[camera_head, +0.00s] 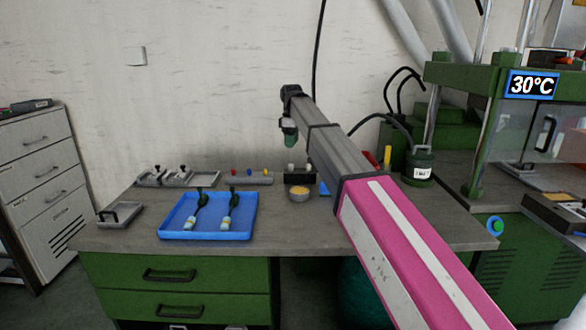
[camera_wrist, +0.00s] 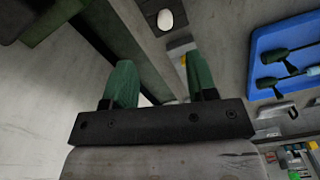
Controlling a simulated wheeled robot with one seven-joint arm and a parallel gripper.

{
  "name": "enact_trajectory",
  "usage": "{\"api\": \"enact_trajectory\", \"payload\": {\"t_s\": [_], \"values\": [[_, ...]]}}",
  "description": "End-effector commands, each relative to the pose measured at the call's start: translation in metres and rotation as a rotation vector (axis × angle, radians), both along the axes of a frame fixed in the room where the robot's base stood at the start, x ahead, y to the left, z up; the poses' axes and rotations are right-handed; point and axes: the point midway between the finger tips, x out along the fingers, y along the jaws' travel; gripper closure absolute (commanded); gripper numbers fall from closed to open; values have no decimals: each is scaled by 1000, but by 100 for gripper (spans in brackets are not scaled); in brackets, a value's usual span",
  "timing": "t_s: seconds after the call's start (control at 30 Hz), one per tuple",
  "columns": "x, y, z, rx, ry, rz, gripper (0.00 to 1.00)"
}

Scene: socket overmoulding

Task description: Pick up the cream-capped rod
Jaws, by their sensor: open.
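My gripper (camera_wrist: 160,85) has two green fingers spread apart, with nothing between them. In the head view my gripper (camera_head: 290,136) hangs in the air over the back of the bench. A small pale cap (camera_head: 290,168) shows below it on a dark block; it may be the cream-capped rod, but it is too small to be sure. In the wrist view a cream oval thing (camera_wrist: 165,20) lies beyond the fingertips, apart from them. I cannot tell whether it is the same thing. My arm hides part of the bench on the right.
A blue tray (camera_head: 168,228) with two dark green pieces stands left of centre. A grey holder (camera_head: 261,181) with red, blue and yellow caps stands behind it. A bowl of yellow grains (camera_head: 299,194) is in front of the dark block. A green canister (camera_head: 420,163) stands right.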

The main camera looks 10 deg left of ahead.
Motion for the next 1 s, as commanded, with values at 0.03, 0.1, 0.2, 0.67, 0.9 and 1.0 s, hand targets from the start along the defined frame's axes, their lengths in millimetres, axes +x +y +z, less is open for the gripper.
{"api": "enact_trajectory", "payload": {"t_s": [0.03,0.1,0.2,0.67,0.9,1.0], "values": [[-1,0,-4,0,1,0,48],[-1,0,-11,-1,1,0,48],[-2,-1,-25,-1,2,0,48],[-5,1,-70,-1,1,0,48],[-8,1,-102,-1,1,0,48],[-8,1,-106,0,1,0,48]]}}
